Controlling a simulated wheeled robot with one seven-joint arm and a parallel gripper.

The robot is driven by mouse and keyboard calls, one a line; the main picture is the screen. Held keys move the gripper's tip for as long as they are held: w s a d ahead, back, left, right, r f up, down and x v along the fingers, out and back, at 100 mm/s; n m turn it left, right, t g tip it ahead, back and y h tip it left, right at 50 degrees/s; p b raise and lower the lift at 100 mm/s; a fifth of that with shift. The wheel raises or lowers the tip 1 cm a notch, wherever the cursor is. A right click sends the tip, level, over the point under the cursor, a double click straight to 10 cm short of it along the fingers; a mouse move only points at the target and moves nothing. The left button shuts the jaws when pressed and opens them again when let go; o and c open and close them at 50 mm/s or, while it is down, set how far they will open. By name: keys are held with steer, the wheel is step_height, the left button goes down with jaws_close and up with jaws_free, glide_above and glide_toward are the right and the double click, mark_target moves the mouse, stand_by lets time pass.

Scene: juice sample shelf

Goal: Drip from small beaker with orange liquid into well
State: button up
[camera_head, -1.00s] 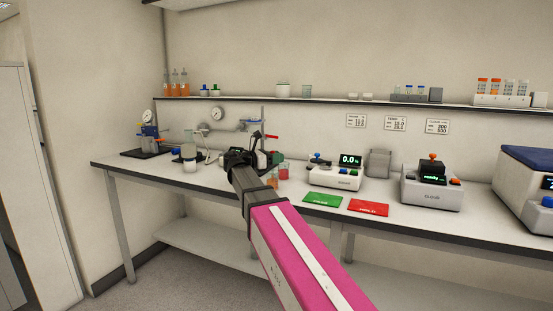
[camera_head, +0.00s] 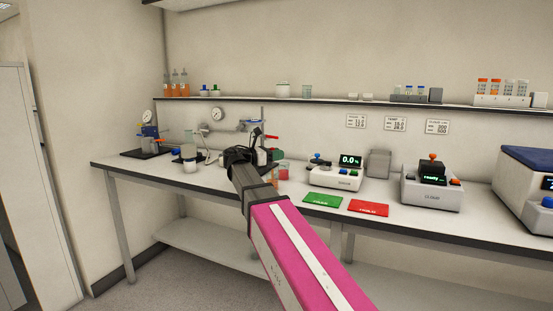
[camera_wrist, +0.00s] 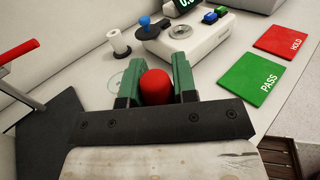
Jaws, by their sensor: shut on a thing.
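My gripper (camera_wrist: 157,85) is shut on a red rounded bulb (camera_wrist: 155,87), like a dropper's, held between its green fingers. Whatever hangs below the bulb is hidden. In the head view my gripper (camera_head: 274,156) is over the bench, left of the white meter. Small glass vessels stand under and beside it, one with orange liquid (camera_head: 270,174) and one with reddish contents (camera_head: 284,173). In the wrist view a faint clear round rim (camera_wrist: 122,79) shows beside the left finger. A round metal well (camera_wrist: 180,31) with a dark centre sits on the white meter (camera_wrist: 195,45).
The meter's display (camera_head: 350,161) reads 0.0. Green PASS (camera_head: 323,199) and red HOLD (camera_head: 368,207) mats lie in front of it. A dark-based stand with a red-handled arm (camera_wrist: 20,52) is left of my gripper. A white spool-like piece (camera_wrist: 119,42) stands near the meter.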

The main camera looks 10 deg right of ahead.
step_height(320, 180, up, 9)
steer(key=shift+f, duration=0.2)
stand_by(0.6)
